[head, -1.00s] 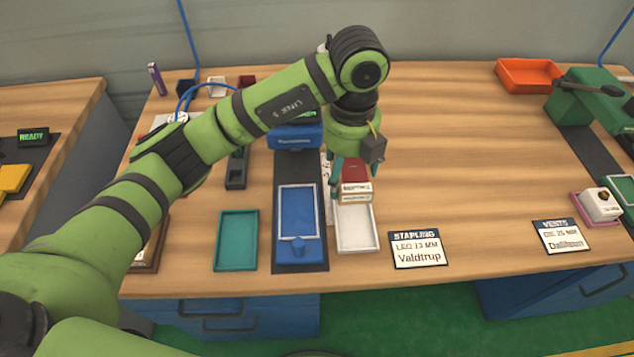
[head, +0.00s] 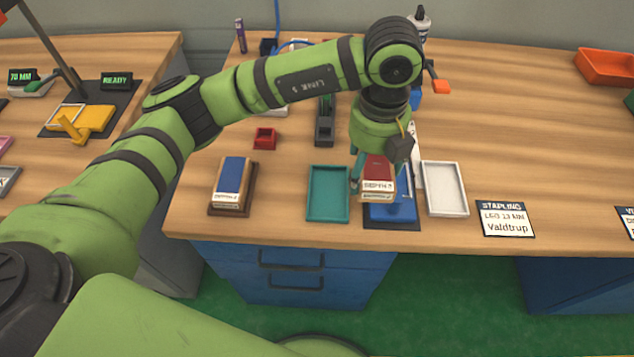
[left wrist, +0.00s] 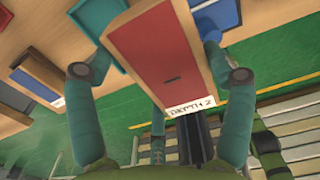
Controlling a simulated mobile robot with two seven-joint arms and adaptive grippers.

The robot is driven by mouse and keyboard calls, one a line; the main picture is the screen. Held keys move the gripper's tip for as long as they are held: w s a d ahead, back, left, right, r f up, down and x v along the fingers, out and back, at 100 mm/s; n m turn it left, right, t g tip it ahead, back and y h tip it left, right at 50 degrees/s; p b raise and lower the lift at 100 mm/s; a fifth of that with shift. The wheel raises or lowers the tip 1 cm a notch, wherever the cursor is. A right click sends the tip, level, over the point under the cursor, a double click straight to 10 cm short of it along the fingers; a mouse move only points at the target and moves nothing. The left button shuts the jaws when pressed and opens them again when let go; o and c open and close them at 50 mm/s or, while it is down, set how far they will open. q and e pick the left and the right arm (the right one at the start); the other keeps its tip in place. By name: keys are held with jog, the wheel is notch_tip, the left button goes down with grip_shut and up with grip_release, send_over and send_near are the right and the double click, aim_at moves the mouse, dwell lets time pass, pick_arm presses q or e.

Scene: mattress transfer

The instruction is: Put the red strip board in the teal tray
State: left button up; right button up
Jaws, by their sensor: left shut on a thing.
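The red strip board (head: 376,172) is a wooden block with a red top and a white end label reading "DEPTH 2". My left gripper (head: 374,168) is shut on it and holds it over the blue fixture (head: 402,213), just right of the teal tray. In the left wrist view the red board (left wrist: 160,60) sits between the two teal fingers. The teal tray (head: 328,216) lies empty on the bench; its corner shows in the left wrist view (left wrist: 97,14). My right gripper is not in view.
A white tray (head: 444,188) stands right of the blue fixture. A blue-topped block (head: 231,178) sits on a brown base left of the teal tray. A small red box (head: 265,138) and a dark holder (head: 325,122) are behind. A STAPLING card (head: 505,218) lies at right.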

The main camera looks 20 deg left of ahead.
pick_arm(q)
jog(key=p, duration=0.1)
send_over(323, 193)
jog(key=f, duration=0.4)
jog(key=shift+d, duration=0.3)
jog(key=shift+a+f, duration=0.2)
jog(key=shift+a, duration=0.1)
notch_tip(323, 193, down, 4)
jog(key=shift+a+f+p, duration=0.1)
jog(key=shift+p, duration=0.65)
jog(key=shift+f, duration=0.25)
jog(key=o, duration=1.1)
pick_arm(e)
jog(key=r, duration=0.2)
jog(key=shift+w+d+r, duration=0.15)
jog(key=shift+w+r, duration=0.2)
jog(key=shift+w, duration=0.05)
